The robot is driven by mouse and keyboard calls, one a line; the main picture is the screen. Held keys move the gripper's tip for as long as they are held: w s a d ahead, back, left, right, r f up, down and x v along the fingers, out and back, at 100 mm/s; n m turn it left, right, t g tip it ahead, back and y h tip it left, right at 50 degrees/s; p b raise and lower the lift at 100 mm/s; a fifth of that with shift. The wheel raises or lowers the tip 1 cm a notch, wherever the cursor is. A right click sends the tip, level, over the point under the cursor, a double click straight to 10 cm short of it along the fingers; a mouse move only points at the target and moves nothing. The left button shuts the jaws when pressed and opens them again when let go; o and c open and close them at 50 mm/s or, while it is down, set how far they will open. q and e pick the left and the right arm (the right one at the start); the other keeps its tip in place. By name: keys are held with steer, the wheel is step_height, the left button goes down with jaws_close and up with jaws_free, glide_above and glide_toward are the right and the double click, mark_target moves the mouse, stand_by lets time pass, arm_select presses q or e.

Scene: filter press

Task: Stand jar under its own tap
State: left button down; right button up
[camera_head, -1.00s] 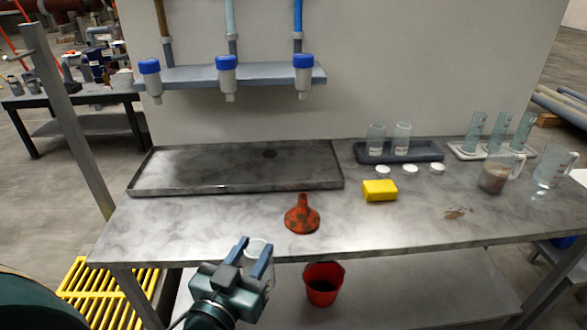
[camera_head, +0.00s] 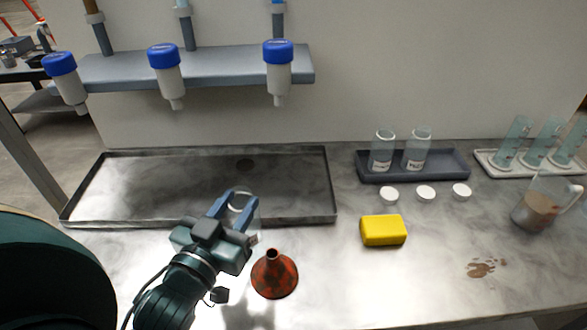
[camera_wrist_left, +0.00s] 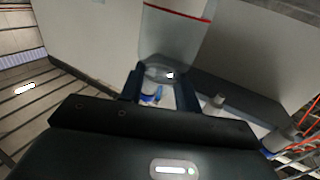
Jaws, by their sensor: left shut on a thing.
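My left gripper (camera_head: 235,207) is shut on a clear glass jar (camera_head: 241,202), above the front edge of the metal tray and left of the funnel. The jar's mouth shows between the fingers; its lower part is mostly hidden by the gripper. In the left wrist view the clear jar (camera_wrist_left: 172,38) has a red line and stands out beyond the fingers (camera_wrist_left: 160,92). Three blue-capped taps hang from the wall shelf: left (camera_head: 68,84), middle (camera_head: 166,77) and right (camera_head: 279,73). The jar is in front of and below them. My right gripper is not in view.
The shallow tray (camera_head: 120,215) under the taps is empty, with a dark drain hole. An orange-red funnel (camera_head: 274,275) and a yellow sponge (camera_head: 383,230) stand to the right. Two labelled jars stand in a dark tray (camera_head: 445,172). White lids (camera_head: 425,194) lie before it.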

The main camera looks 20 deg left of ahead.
arm_select(q)
steer(key=w+a+f+p, duration=0.1)
steer(key=w+f+p, duration=0.1)
steer(key=w, duration=1.6)
steer(key=shift+w+f, duration=0.15)
steer(key=shift+f, duration=0.55)
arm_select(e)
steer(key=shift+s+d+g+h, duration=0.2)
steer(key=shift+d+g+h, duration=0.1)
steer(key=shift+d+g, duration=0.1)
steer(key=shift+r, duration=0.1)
arm_select(q)
steer(key=shift+f, duration=0.2)
steer(key=c, duration=1.3)
jaws_free()
steer(key=shift+c, duration=0.2)
steer(key=o, duration=0.3)
steer(key=shift+o, duration=0.2)
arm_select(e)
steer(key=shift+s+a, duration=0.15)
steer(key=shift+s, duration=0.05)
